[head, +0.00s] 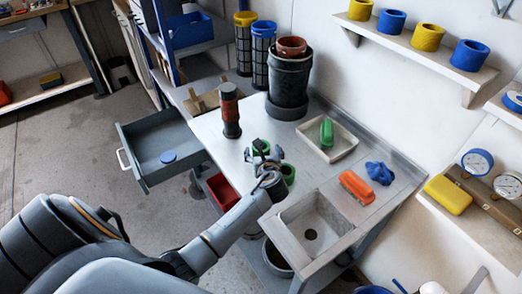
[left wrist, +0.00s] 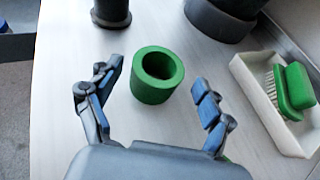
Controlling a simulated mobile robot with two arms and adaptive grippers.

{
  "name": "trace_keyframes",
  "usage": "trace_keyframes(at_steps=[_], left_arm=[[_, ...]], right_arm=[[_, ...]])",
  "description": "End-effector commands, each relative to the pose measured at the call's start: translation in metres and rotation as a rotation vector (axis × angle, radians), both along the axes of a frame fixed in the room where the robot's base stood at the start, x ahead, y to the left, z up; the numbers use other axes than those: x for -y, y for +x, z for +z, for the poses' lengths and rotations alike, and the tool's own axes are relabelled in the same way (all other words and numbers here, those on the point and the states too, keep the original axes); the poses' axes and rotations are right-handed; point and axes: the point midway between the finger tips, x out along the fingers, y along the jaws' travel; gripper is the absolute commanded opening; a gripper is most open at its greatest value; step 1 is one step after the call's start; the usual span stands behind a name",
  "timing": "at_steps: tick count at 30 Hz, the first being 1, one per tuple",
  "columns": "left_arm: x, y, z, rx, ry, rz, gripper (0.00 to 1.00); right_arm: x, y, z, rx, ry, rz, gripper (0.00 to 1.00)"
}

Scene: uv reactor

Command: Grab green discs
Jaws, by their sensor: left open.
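A green disc (left wrist: 157,80), a thick ring with a round hole, stands on the metal worktop. In the head view this green disc (head: 261,145) shows just past my left gripper (head: 264,153), partly hidden by its fingers. In the left wrist view my left gripper (left wrist: 156,78) is open, with a blue-padded finger on each side of the disc and slightly nearer the camera. I see no contact. A second green disc (head: 288,172) sits right of my left wrist, partly hidden. My right gripper is not in view.
A white tray (head: 342,154) with a green brush lies to the right. A dark red-banded cylinder (head: 231,112) stands at left, a dark bucket (head: 288,82) behind. The sink (head: 316,220) is nearer. An open drawer (head: 150,147) juts out left. Bare worktop surrounds the disc.

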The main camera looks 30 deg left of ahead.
Motion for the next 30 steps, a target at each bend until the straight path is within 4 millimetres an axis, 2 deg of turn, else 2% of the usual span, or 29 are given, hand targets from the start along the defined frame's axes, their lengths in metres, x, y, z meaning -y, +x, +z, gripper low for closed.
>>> trace_keyframes(at_steps=[5, 15, 24, 25, 26, 30], left_arm=[[-0.007, 0.008, -0.004, 0.0, 0.0, 0.001, 0.8], [-0.035, 0.036, -0.02, 0.0, -0.001, 0.001, 0.8], [-0.037, 0.039, -0.021, 0.0, -0.002, 0.001, 0.8], [-0.037, 0.039, -0.021, 0.0, -0.002, 0.001, 0.78], [-0.037, 0.039, -0.021, 0.0, -0.001, 0.0, 0.72], [-0.037, 0.039, -0.021, 0.0, -0.001, 0.0, 0.44]], right_arm=[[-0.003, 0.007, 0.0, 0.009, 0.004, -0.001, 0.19], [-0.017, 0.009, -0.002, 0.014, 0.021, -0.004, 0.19], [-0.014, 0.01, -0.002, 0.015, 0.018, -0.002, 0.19], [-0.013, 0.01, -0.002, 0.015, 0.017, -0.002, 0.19], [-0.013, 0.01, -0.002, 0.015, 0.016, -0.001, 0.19], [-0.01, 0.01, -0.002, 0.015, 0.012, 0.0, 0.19]])
